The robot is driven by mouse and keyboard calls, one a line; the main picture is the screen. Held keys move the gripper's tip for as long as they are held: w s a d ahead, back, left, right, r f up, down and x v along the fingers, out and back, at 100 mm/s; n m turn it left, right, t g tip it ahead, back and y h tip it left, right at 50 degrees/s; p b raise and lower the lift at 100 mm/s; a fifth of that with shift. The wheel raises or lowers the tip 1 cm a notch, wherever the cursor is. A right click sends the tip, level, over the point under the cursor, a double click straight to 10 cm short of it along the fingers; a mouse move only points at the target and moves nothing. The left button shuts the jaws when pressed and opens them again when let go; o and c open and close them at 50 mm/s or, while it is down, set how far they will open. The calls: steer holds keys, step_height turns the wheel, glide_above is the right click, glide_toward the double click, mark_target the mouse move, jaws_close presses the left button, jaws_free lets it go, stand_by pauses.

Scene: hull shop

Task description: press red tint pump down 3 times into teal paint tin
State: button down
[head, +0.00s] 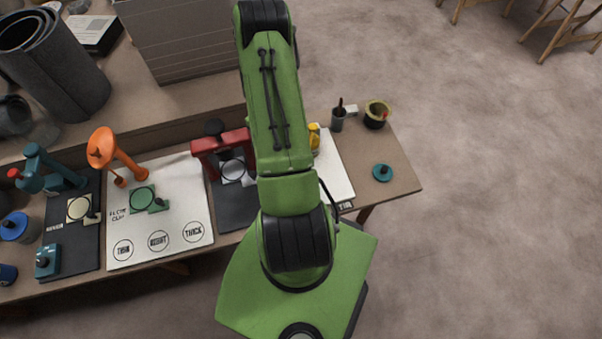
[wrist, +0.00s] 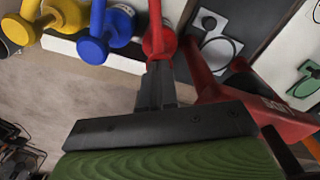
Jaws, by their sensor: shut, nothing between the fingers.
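The red tint pump (wrist: 158,38) shows at the top middle of the wrist view, between the blue pump and the red frame. My gripper (wrist: 159,72) is shut and empty, its fingertips overlapping the lower part of the red pump in that view. I cannot tell whether they touch it. In the head view my green arm hides the gripper and the red pump. No teal paint tin is clearly visible. A flat teal disc with a dark knob (head: 382,173), perhaps a lid, lies on the bench's right end.
A blue pump (wrist: 110,24) and a yellow pump (wrist: 68,18) stand left of the red one. A red frame (wrist: 205,75) stands close on its right. An orange lamp-like stand (head: 104,147) and teal device (head: 45,170) are farther left. Open floor lies right of the bench.

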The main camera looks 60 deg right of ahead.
steer(key=shift+s+a+f, duration=0.25)
steer(key=shift+f, duration=0.1)
steer(key=shift+r, duration=0.1)
steer(key=shift+w+d+r+p, duration=0.2)
steer(key=shift+r+p, duration=0.25)
steer(key=shift+r, duration=0.2)
steer(key=shift+w+d+r+p, duration=0.15)
steer(key=shift+r+p, duration=0.3)
steer(key=shift+r, duration=0.2)
steer(key=shift+f, duration=0.1)
